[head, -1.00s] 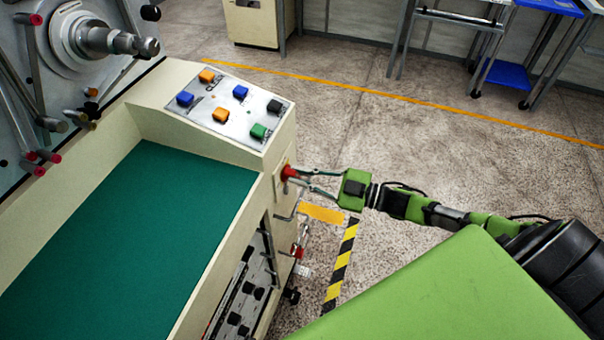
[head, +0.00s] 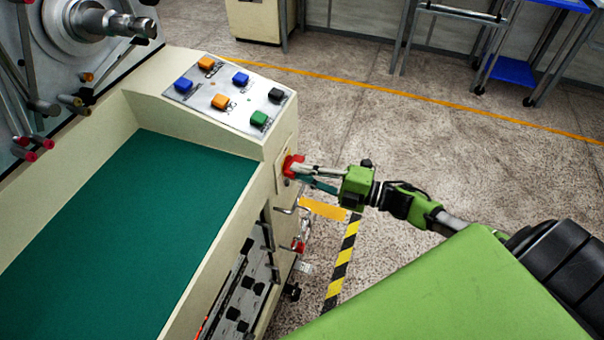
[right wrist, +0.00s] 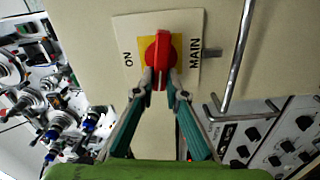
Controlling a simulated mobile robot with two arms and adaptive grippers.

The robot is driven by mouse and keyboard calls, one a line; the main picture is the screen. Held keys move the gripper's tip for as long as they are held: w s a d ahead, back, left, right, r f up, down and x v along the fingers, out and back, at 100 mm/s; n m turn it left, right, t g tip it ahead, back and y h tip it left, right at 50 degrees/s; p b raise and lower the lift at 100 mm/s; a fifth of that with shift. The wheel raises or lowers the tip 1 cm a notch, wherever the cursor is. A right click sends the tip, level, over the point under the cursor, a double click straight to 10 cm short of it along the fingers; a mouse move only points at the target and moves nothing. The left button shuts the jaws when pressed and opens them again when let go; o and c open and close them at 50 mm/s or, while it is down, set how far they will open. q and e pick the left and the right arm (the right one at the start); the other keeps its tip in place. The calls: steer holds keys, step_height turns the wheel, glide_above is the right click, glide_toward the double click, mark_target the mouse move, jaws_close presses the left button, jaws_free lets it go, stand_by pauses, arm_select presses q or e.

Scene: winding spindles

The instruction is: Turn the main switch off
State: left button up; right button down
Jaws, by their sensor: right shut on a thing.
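The main switch is a red rotary knob (right wrist: 158,60) on a yellow square in a white plate (right wrist: 188,68) marked ON and MAIN. In the right wrist view the knob's long side runs nearly up and down, with ON to its left and MAIN to its right. In the head view the red knob (head: 292,166) is on the end face of the cream machine. My right gripper (head: 304,172) has its fingertips closed on the knob; the right wrist view shows the tips (right wrist: 160,82) at its lower end. My left gripper is not in view.
A sloped panel (head: 222,105) with blue, orange, green and black buttons lies above the switch. A bent metal handle (right wrist: 236,70) is close to the plate in the right wrist view. A green work surface (head: 120,220) fills the machine's recess. Open floor (head: 400,130) lies to the right.

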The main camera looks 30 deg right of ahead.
steer(key=shift+f+n+b, duration=0.2)
steer(key=shift+n+b, duration=0.1)
steer(key=shift+n, duration=0.5)
steer(key=c, duration=2)
jaws_free()
steer(key=shift+c, duration=0.2)
steer(key=v, duration=1.2)
